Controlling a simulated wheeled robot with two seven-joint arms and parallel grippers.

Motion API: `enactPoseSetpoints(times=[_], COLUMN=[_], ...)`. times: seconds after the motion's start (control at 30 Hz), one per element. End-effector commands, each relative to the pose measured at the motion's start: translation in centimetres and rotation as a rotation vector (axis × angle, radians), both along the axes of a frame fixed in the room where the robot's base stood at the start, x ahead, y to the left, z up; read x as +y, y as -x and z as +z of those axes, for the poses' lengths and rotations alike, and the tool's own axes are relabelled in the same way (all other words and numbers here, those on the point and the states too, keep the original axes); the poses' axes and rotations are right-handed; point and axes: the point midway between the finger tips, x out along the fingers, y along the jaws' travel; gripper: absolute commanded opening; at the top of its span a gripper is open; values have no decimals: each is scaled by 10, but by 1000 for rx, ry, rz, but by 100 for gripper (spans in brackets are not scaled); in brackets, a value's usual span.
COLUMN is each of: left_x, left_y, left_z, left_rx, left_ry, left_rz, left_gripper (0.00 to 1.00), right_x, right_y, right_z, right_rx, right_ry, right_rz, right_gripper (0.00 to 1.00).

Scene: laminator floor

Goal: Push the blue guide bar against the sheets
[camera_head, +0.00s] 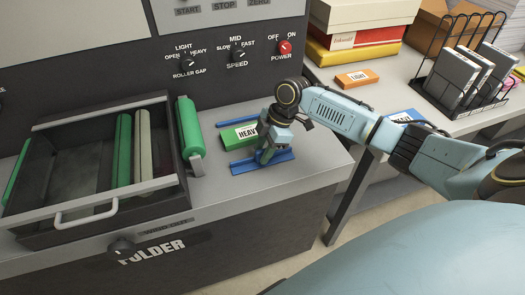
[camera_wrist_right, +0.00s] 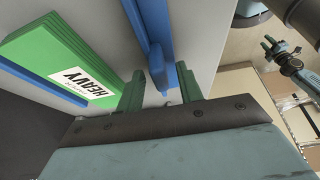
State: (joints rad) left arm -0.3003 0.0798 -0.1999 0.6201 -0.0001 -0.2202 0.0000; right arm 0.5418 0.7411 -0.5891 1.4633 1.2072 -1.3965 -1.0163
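The green sheets (camera_head: 240,136), a stack labelled HEAVY, lie on the grey machine top; they also show in the right wrist view (camera_wrist_right: 62,52). The blue guide bar (camera_head: 272,162) lies along their near side. In the right wrist view the bar (camera_wrist_right: 148,35) stands apart from the stack, with bare grey surface between. My right gripper (camera_head: 267,153) is down at the bar. Its green fingers (camera_wrist_right: 160,88) stand apart, one on each side of the bar's raised blue part; I cannot tell whether they touch it. My left gripper (camera_wrist_right: 281,52) seems to show small in the right wrist view.
A second blue rail (camera_head: 238,122) runs along the sheets' far side. Left are a green roller (camera_head: 190,127) and an open drawer (camera_head: 60,222) holding rollers. The control panel rises behind. A side table (camera_head: 385,88) at right holds boxes and a rack (camera_head: 462,75).

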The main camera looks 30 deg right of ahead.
Motion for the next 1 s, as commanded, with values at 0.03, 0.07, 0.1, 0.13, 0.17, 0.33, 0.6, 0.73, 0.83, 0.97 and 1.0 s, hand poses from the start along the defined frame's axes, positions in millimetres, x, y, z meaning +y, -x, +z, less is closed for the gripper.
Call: enactPoseSetpoints(times=[0.03,0.07,0.1,0.13,0.17,0.33,0.6,0.73,0.83,0.97,1.0], left_x=[0,0,0,0,0,0,0,0,0,0,0], left_y=[0,0,0,0,0,0,0,0,0,-2,-3], left_z=[0,0,0,0,0,0,0,0,0,-2,-4], left_rx=[0,0,0,0,0,-1,-1,-1,-1,-3,-5], left_ry=[0,0,0,0,0,0,0,0,0,1,0], left_rz=[0,0,0,0,0,0,0,0,0,0,0], left_gripper=[36,36,36,36,36,36,36,36,36,36,36], right_x=[2,2,2,2,2,2,3,3,3,-4,-10], right_y=[0,0,0,0,0,0,0,0,0,-3,-6], right_z=[-3,-5,-6,-7,-7,-7,-7,-7,-7,-8,-8], right_rx=[1,2,2,1,1,1,2,2,3,4,5], right_ry=[0,1,1,1,1,1,1,0,0,1,2], right_rz=[0,-1,-1,-1,-1,-1,-1,0,0,-11,-20], right_gripper=[36,36,36,36,36,36,8,0,0,0,0])
